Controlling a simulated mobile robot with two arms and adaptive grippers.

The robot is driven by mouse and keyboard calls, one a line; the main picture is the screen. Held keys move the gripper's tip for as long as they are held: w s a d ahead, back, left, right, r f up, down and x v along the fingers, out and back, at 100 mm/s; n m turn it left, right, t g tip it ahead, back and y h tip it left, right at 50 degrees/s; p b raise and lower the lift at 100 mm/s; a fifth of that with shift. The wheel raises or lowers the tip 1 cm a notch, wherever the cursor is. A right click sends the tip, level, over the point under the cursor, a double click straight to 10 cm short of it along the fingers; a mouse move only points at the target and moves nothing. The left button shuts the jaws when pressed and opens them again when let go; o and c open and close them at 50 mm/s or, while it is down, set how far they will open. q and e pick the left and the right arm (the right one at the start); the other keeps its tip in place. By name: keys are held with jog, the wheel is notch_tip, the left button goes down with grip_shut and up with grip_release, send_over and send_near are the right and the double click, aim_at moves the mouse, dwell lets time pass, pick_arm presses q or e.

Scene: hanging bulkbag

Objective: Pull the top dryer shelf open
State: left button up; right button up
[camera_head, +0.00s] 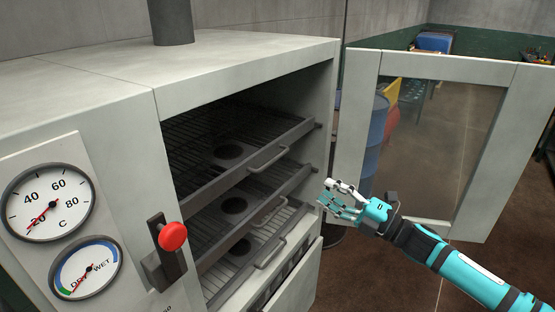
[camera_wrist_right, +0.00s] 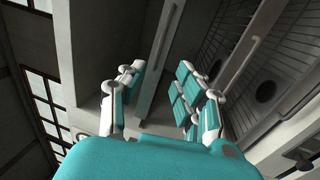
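The white dryer (camera_head: 240,50) stands at the left of the head view, its glass door (camera_head: 440,140) swung open to the right. Inside are three wire shelves with handles. The top shelf (camera_head: 235,150) is in the cabinet, and its bar handle (camera_head: 270,160) is on its front edge. My right gripper (camera_head: 338,200) is open and empty, right of the shelves and lower than the top handle, apart from it. In the wrist view its fingers (camera_wrist_right: 155,95) are spread, with shelf handles (camera_wrist_right: 235,62) beyond them to the right. My left gripper is not in view.
The middle handle (camera_head: 268,210) and bottom handle (camera_head: 270,250) lie below the top one. A red-knobbed lever (camera_head: 173,237) and two gauges (camera_head: 48,202) are on the dryer front. A blue barrel (camera_head: 377,135) stands behind the glass door. Brown floor is free at right.

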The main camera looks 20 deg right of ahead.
jog(key=p, duration=0.3)
send_near(276, 160)
jog(key=f+x, duration=0.1)
jog(key=x, duration=0.2)
jog(key=p+x, duration=0.1)
jog(key=x, duration=0.1)
jog(key=r+p+x, duration=0.1)
jog(key=x, duration=0.2)
jog(key=shift+w+a, duration=0.15)
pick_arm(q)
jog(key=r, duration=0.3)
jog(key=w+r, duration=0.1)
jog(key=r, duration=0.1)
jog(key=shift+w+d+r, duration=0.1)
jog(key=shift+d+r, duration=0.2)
pick_arm(e)
jog(key=shift+w+a, duration=0.35)
grip_shut()
